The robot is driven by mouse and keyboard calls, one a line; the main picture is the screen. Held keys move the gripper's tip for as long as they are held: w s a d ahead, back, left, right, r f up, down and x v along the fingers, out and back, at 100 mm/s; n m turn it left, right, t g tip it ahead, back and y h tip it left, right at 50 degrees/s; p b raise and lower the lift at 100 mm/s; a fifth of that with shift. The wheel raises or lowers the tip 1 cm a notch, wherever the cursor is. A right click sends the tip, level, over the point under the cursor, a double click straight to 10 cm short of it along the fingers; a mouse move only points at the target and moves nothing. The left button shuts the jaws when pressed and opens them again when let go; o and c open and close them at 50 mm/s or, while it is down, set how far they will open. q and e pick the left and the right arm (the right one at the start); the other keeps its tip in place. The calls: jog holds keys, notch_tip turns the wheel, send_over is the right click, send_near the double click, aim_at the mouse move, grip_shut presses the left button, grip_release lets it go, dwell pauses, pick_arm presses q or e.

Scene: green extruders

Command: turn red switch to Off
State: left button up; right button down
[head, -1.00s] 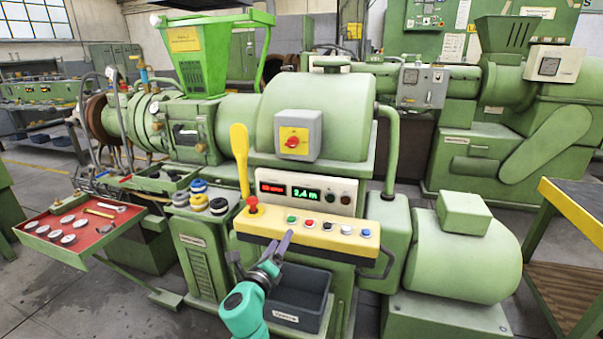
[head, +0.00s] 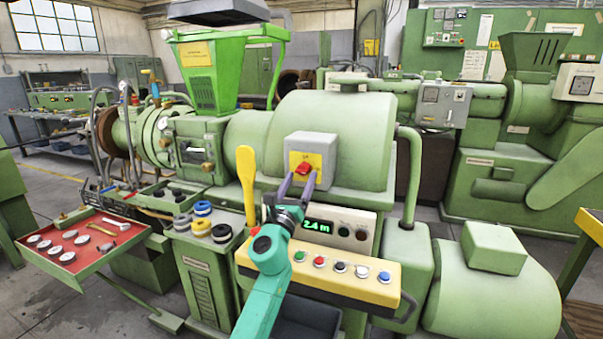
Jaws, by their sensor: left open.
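The red switch (head: 303,168) sits on a yellow plate on the front of a grey box (head: 318,146), on the green extruder housing. My left gripper (head: 297,184) is right in front of and just below the switch in the head view. Its two dark fingers are spread and point up at the lower part of the yellow plate, one on each side below the knob. I cannot tell whether they touch it. The switch's label is too small to read. My right gripper is not in view.
Below is a yellow button panel (head: 372,274) with several coloured buttons and a green display (head: 318,226). A yellow lever (head: 246,180) stands left of my arm. A red tray (head: 84,246) with tools is at left. A dark bin (head: 300,318) is partly hidden below.

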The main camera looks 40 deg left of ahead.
pick_arm(q)
jog(key=shift+w+a+r, duration=0.15)
jog(key=shift+w+r, duration=0.3)
jog(key=shift+f, duration=0.1)
grip_shut()
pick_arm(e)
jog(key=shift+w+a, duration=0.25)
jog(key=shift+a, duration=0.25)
